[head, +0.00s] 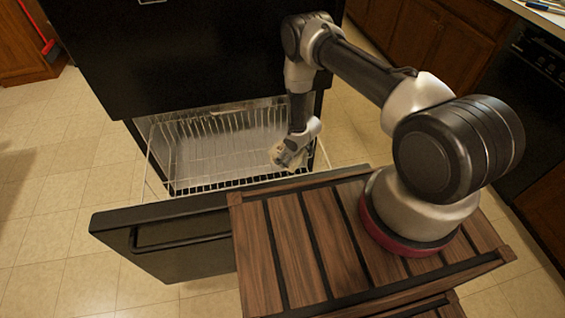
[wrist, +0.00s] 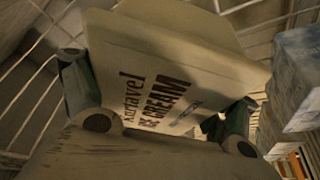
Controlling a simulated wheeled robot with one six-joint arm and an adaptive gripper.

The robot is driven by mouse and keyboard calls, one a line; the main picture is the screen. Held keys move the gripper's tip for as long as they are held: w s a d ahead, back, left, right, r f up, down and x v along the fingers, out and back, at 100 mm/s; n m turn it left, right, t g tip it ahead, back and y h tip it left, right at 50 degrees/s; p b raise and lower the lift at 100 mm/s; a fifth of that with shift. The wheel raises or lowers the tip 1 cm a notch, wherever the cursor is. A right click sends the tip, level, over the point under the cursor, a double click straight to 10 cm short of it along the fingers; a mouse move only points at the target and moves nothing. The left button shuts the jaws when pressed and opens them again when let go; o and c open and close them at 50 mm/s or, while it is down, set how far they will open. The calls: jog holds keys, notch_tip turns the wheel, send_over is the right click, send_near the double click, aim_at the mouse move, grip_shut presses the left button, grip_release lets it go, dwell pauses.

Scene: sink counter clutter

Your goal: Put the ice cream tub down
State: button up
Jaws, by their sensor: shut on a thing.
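The ice cream tub (wrist: 190,50) is cream with dark lettering that includes "ICE CREAM". It fills the middle of the wrist view, tilted in the picture. My gripper (wrist: 160,118) is shut on it, with a finger on either side. In the head view, my gripper (head: 290,152) points down at the right part of the open drawer's wire basket (head: 205,150). The tub (head: 284,158) shows there only as a small pale shape, mostly hidden by the gripper. I cannot tell whether its underside touches the basket.
White basket wires (wrist: 35,70) run close to the tub on the left in the wrist view. A pale bluish package (wrist: 300,75) stands close on the right. The middle and left of the basket look empty in the head view. The black drawer front (head: 170,240) stands nearer to me.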

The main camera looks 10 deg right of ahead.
aim_at(296, 156)
jog(key=shift+f, duration=1.9)
jog(key=o, duration=1.2)
jog(key=shift+f, duration=0.15)
jog(key=shift+o, duration=0.2)
jog(key=shift+r, duration=0.25)
jog(key=v, duration=1.2)
jog(key=shift+f, duration=0.1)
